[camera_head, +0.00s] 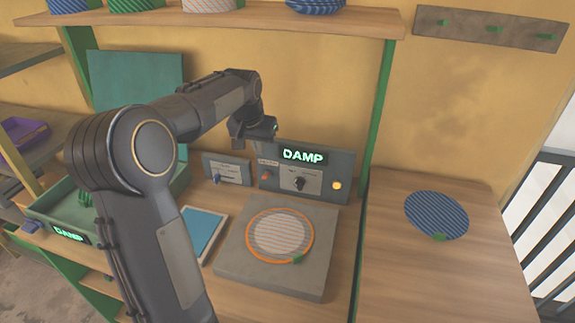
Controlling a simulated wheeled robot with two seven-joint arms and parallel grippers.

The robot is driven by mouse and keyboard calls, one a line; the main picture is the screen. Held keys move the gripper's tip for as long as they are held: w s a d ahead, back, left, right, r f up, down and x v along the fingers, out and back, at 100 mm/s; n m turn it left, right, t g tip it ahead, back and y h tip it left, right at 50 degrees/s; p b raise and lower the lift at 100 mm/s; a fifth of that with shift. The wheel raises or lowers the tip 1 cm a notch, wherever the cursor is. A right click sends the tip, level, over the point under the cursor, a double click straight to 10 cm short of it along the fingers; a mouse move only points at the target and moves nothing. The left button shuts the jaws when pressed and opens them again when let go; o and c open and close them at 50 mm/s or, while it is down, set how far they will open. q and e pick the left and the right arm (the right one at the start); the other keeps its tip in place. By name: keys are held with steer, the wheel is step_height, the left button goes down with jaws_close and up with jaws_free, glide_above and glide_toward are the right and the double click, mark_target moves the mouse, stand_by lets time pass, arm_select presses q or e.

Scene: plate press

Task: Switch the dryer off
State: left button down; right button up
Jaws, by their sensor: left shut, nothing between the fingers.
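A grey control panel (320,165) stands upright at the back of the bench. It carries a glowing "DAMP" sign, a dark knob (299,184), a small reddish control (267,174) at its left and a lit yellow lamp (337,185). A smaller grey panel (226,168) with a small control stands to its left. My left arm reaches in from the lower left. My left gripper (266,146) is shut and empty, pointing down at the upper left of the larger panel, above the reddish control. I cannot tell whether it touches the panel. My right gripper is not in view.
A grey slab (275,278) bears a striped orange-rimmed disc (279,235). A blue tablet-like board (203,232) lies left of it. A green tray (55,218) labelled "DAMP" is partly behind my arm. A blue striped disc (436,214) lies on the right table, which is otherwise clear.

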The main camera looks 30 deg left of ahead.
mark_target(266, 174)
arm_select(q)
steer(key=shift+s+r, duration=0.1)
steer(key=x, duration=1)
steer(key=shift+p, duration=0.4)
